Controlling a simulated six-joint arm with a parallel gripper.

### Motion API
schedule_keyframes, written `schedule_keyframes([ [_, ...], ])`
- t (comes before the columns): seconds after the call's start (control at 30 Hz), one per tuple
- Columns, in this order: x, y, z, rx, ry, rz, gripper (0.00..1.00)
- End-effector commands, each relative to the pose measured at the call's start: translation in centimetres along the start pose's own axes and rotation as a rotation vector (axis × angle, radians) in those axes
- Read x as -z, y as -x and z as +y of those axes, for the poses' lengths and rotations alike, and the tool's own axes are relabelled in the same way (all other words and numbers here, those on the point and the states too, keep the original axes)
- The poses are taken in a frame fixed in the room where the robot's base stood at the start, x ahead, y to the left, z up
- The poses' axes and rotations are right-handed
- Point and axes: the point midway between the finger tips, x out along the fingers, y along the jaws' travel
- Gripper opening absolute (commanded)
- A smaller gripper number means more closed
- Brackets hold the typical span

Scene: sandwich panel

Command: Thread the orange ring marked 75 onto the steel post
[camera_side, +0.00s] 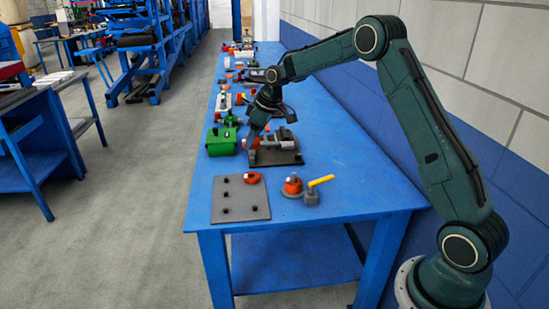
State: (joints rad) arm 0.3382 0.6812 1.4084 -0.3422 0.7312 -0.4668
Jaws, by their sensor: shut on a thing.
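My gripper (252,138) points down over the table, between a green box and a dark plate. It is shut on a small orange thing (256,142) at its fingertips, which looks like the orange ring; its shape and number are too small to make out. The dark plate (276,158) lies just right of the fingertips and bears a grey metal cylindrical part (283,141). I cannot tell for certain whether this is the steel post. Whether the orange thing touches the plate's fittings is also unclear.
The green box (221,141) stands left of my gripper. Nearer lies a grey plate (241,207) with several dark knobs and a red-orange piece (251,178). Beside it are a red-orange fitting (292,186) and a yellow handle (321,181). Small parts crowd the table's far end.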

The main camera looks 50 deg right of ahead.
Motion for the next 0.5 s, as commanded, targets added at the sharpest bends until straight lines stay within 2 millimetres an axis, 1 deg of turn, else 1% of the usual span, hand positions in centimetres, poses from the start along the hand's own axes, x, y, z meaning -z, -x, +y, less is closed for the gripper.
schedule_keyframes([
  [0.03, -1.7, 0.3, 0.8, -0.001, -0.006, -0.001, 0.27],
  [0.2, -6.7, 0.7, 2.5, -0.001, -0.007, 0.0, 0.27],
  [0.3, -9.2, 1.0, 3.0, 0.0, -0.007, 0.003, 0.27],
  [0.4, -11.2, 1.2, 3.2, 0.0, -0.007, 0.006, 0.27],
  [0.5, -12.5, 1.4, 3.4, 0.0, -0.006, 0.008, 0.27],
])
